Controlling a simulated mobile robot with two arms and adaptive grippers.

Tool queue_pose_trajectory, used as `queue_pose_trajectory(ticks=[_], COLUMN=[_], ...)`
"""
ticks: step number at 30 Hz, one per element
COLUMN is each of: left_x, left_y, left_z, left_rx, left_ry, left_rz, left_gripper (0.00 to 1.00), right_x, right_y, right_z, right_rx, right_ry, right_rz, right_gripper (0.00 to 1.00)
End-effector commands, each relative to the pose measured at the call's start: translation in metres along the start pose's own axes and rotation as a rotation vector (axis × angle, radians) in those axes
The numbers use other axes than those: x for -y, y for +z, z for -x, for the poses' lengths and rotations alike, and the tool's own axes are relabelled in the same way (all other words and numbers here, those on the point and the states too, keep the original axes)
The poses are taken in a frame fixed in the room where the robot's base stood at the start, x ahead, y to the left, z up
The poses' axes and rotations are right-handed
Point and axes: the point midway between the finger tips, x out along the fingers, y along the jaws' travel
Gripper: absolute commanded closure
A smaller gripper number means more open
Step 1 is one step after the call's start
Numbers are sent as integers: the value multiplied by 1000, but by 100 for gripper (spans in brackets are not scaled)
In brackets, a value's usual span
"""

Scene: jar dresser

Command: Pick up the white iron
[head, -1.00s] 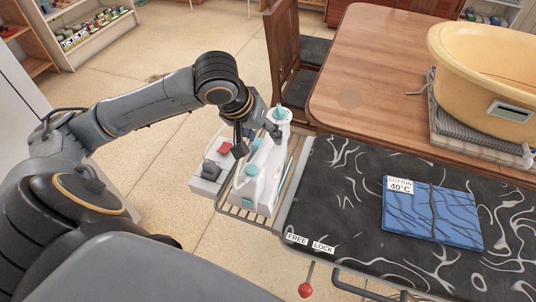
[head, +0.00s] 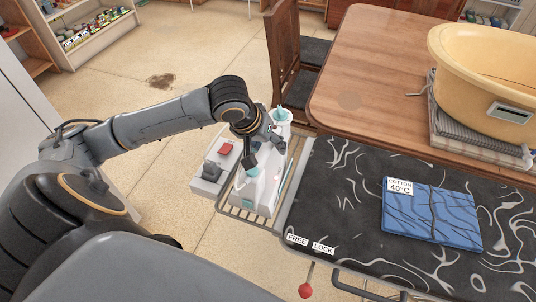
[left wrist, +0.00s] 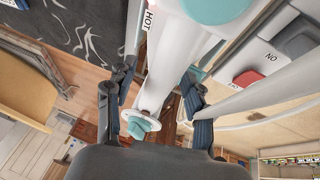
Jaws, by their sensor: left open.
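The white iron (head: 268,190), with teal parts, sits on the wire rack (head: 240,214) at the left end of the ironing board. My left gripper (head: 262,150) is over the iron, open. In the left wrist view, the white body of the iron (left wrist: 172,62) runs between the two spread fingers of my gripper (left wrist: 158,78), with a visible gap on the right. I cannot tell whether the left finger touches it. My right gripper is not in view.
A grey-white unit with a red switch (head: 226,149) stands just left of the iron. The patterned ironing board (head: 340,215) carries a folded blue cloth (head: 430,212). A wooden table (head: 385,65) with a yellow tub (head: 480,60) and a chair (head: 284,50) are behind.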

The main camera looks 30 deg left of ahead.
Motion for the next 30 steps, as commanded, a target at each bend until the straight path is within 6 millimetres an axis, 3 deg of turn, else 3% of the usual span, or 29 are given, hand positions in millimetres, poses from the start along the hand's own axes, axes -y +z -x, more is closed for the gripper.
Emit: queue_pose_trajectory(ticks=[9,17,18,30], left_x=[1,1,1,0], left_y=[1,1,1,-1], left_z=[-2,-3,-3,-1], left_rx=[1,1,1,-5], left_ry=[-1,-1,-1,1], left_rz=[0,0,0,0], left_gripper=[47,98,100,100], right_x=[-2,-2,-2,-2], right_y=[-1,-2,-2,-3], right_z=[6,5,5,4], right_rx=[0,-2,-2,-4], right_ry=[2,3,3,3], right_rz=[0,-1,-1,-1], right_gripper=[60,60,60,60])
